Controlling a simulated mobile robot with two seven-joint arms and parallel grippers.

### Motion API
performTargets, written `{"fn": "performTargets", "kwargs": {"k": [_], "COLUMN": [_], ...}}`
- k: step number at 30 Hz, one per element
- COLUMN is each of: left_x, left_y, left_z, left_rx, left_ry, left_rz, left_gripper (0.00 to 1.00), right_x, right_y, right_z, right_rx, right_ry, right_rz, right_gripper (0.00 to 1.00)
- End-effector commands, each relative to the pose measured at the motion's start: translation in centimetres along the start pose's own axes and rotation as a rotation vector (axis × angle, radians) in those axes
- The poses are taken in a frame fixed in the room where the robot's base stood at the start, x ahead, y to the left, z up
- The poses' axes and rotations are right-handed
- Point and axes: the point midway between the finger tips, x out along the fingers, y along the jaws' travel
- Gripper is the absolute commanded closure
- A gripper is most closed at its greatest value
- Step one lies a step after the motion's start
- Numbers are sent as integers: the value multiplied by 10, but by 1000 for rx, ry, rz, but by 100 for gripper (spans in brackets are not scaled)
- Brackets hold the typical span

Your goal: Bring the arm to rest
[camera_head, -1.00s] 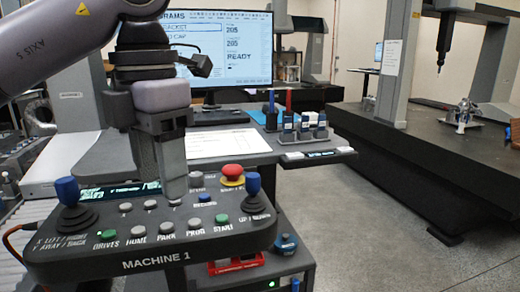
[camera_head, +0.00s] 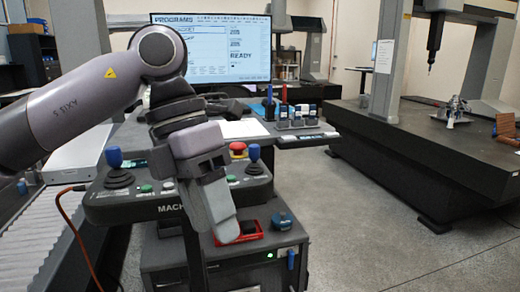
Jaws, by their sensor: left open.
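My left arm (camera_head: 80,112) comes in from the left and bends down at its wrist in front of the control panel. My left gripper (camera_head: 228,232) hangs in front of the panel, tilted, with its fingers pointing down toward the front of the cabinet. It is open and I see nothing held in it. The control panel (camera_head: 110,212), labelled MACHINE 1, has two blue-topped joysticks, a red emergency button (camera_head: 238,148) and several small buttons. The arm and gripper hide the panel's middle. My right gripper is not in view.
A monitor (camera_head: 232,48) reading READY stands behind the panel. A rack of small items (camera_head: 295,116) sits on the desk. A red tray (camera_head: 250,232) and a blue round object (camera_head: 281,220) lie on the cabinet below. A large measuring table (camera_head: 400,150) stands right, with open floor before it.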

Motion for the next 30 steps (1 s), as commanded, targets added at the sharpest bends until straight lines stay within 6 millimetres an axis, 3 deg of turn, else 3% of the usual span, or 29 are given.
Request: {"fn": "performTargets", "kwargs": {"k": [3,7,12,17,23,30], "left_x": [30,52,62,58,46,49], "left_y": [-25,-54,-86,-99,-88,-35], "left_z": [12,23,35,46,58,67], "left_rx": [52,75,49,-39,-232,-586], "left_ry": [-34,-96,-195,-304,-460,-658], "left_rz": [-221,-481,-819,-1125,-1473,-1816], "left_gripper": [45,45,45,45,45,45], "right_x": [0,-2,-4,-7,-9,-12], "right_y": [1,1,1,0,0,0], "right_z": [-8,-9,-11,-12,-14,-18], "right_rx": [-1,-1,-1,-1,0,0], "right_ry": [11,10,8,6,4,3], "right_rz": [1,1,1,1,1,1], "right_gripper": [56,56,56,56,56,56]}}
